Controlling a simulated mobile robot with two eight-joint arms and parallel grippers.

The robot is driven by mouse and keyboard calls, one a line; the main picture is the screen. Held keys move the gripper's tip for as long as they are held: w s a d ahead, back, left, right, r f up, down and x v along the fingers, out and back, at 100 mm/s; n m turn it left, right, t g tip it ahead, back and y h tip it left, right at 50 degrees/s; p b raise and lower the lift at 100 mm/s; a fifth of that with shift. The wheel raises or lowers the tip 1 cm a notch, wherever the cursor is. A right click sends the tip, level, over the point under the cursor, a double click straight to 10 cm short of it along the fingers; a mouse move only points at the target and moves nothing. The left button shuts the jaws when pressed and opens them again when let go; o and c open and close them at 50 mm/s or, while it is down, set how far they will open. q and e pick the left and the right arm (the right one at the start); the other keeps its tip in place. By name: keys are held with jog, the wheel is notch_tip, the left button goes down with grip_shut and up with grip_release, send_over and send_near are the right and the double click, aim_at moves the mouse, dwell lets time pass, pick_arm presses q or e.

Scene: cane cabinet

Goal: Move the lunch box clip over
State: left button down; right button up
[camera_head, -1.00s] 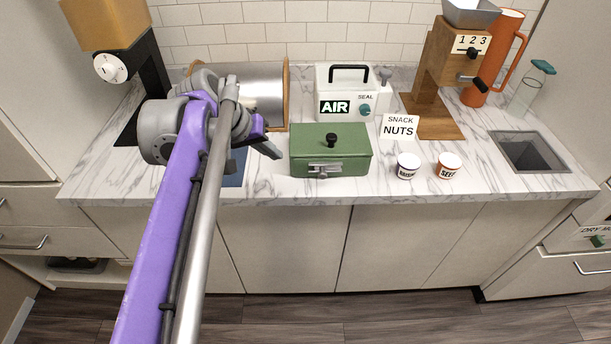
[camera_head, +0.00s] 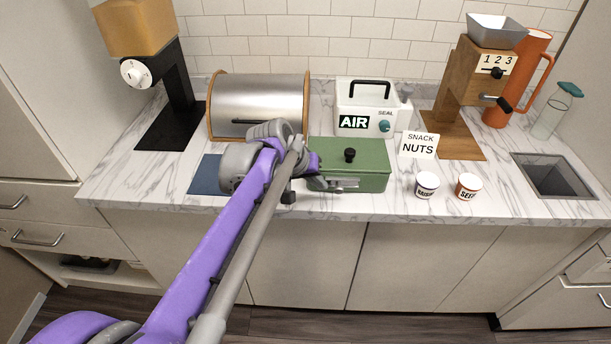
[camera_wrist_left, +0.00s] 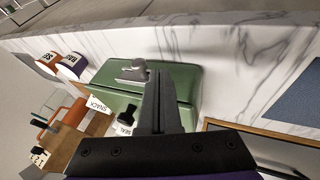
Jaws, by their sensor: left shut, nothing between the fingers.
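The lunch box (camera_head: 365,177) is a green box with a black knob (camera_head: 350,155) on its lid, standing on the counter near the front edge. Its metal clip (camera_head: 343,186) is on the front face. The left wrist view shows the green box (camera_wrist_left: 185,80) and the clip (camera_wrist_left: 133,70) just left of my fingertips. My left gripper (camera_head: 318,183) is shut and empty at the left end of the box's front, close to the clip; I cannot tell if they touch. In the left wrist view its fingers (camera_wrist_left: 156,82) are together. My right gripper is not in view.
A silver bread bin (camera_head: 260,100) and a white AIR sealer (camera_head: 366,108) stand behind. A NUTS sign (camera_head: 418,145), two small cups (camera_head: 427,185) and a wooden grinder (camera_head: 465,95) are to the right. A blue mat (camera_head: 206,175) lies to the left.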

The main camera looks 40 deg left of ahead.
pick_arm(q)
jog(key=shift+w+d+f, duration=0.2)
jog(key=shift+w+d, duration=0.25)
jog(key=shift+d, duration=0.3)
jog(key=w+d, duration=0.2)
jog(key=d, duration=0.1)
jog(key=shift+w+d, duration=0.15)
jog(key=shift+d, duration=0.15)
